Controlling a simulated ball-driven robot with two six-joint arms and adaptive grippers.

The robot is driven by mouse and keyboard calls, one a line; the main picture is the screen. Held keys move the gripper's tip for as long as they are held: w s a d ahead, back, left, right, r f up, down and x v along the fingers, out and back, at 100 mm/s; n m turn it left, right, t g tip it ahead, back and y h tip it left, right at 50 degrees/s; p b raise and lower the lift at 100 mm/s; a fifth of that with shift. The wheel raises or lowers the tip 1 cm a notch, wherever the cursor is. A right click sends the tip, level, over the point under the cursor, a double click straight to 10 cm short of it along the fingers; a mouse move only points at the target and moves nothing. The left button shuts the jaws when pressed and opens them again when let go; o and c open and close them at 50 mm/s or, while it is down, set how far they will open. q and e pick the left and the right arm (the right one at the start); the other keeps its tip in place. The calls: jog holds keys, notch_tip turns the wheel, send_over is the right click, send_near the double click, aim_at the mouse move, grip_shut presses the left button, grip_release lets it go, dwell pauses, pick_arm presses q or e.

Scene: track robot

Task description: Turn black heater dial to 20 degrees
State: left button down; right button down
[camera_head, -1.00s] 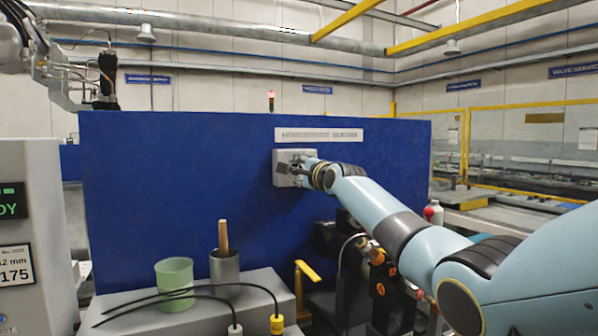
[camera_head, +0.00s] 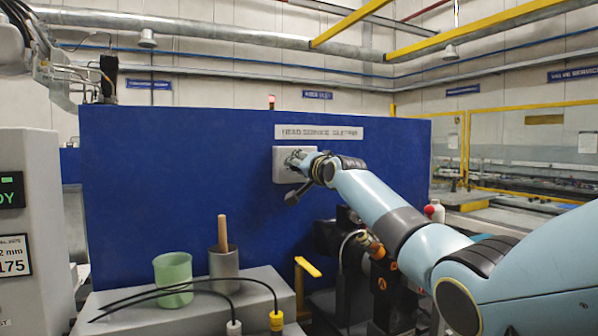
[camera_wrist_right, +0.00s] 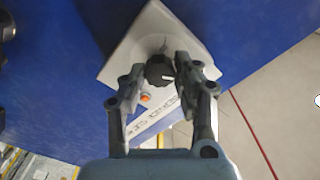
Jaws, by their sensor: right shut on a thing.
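The black heater dial (camera_wrist_right: 160,69) sits on a light grey plate (camera_wrist_right: 152,31) fixed to the blue panel. It has a white pointer line, and an orange button (camera_wrist_right: 145,97) is beside it. In the right wrist view my right gripper (camera_wrist_right: 159,78) has a finger on each side of the dial, shut on it. The plate looks rotated in this view. In the head view the plate (camera_head: 281,173) shows, and my right gripper (camera_head: 297,161) covers the dial. The dial's angle cannot be read from the head view. My left gripper is not in view.
The blue panel (camera_head: 180,180) stands upright with a label strip (camera_head: 319,132) above the plate. A grey bench (camera_head: 130,318) in front holds a green cup (camera_head: 173,272), a metal cup (camera_head: 223,264) with a wooden handle, and black cables. A yellow bracket (camera_head: 307,267) stands at its right.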

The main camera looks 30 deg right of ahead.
jog(key=shift+f+n+b, duration=0.15)
jog(key=shift+n+b, duration=1.1)
jog(key=shift+n, duration=3.3)
jog(key=shift+f+n+b, duration=0.1)
jog(key=shift+n+b, duration=1.15)
jog(key=shift+n, duration=3.3)
jog(key=c, duration=1.1)
grip_release()
jog(key=shift+c, duration=0.2)
jog(key=shift+o, duration=0.8)
jog(key=shift+r, duration=0.1)
jog(key=shift+r, duration=0.1)
